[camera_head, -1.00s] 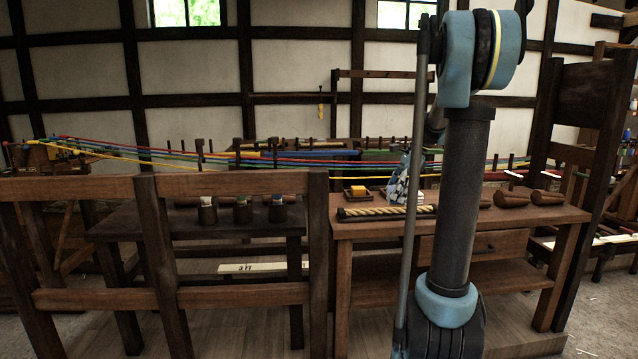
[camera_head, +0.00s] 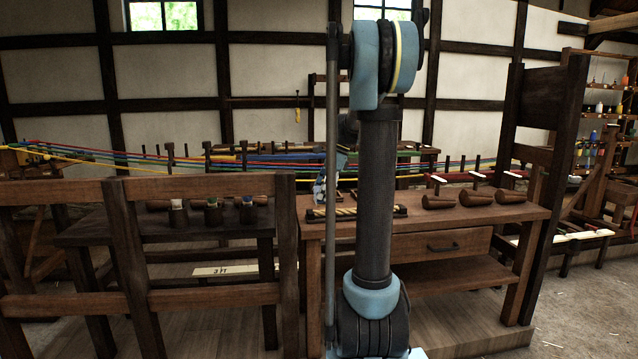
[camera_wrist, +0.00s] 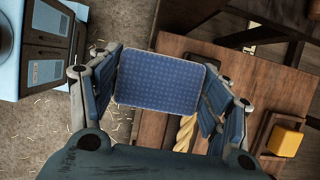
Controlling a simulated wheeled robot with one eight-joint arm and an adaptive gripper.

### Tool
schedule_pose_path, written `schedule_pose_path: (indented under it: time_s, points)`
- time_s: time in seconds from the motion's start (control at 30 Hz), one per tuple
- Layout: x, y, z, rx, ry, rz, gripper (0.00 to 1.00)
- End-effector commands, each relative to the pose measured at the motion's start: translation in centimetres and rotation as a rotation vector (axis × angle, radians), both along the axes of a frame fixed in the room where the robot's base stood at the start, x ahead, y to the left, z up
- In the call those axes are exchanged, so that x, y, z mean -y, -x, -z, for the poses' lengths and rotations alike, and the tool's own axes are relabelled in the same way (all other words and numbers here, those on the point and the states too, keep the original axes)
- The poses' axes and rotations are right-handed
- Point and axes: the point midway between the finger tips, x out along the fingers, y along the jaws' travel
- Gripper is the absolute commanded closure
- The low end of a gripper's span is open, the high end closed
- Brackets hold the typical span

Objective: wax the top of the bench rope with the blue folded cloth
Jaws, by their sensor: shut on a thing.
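The blue folded cloth (camera_wrist: 160,82) is a flat dotted pad between my gripper's fingers in the wrist view. My gripper (camera_wrist: 165,95) is shut on it. In the head view my gripper (camera_head: 322,187) is small, above the left part of the bench, partly behind my arm. The bench rope (camera_head: 335,212) is a pale twisted length lying on the wooden bench (camera_head: 455,212); my arm hides its middle. In the wrist view the rope (camera_wrist: 185,133) shows just past the cloth's edge, the rest hidden. I cannot tell whether cloth and rope touch.
A yellow block (camera_wrist: 286,141) sits in a small wooden tray on the bench, right of my gripper in the wrist view. Several wooden cone-like pieces (camera_head: 478,198) lie on the bench's right half. A wooden rail (camera_head: 200,187) stands in front at left.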

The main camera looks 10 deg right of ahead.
Motion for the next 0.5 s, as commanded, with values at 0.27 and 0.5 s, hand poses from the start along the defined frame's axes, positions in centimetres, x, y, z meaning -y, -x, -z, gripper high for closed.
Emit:
schedule_pose_path:
  time_s: [0.27, 0.5]
  points:
    - [0.1, -6.0, -1.4, 0.000, 0.000, 0.000, 0.49]
    - [0.1, -8.5, -1.8, 0.000, 0.000, 0.001, 0.49]
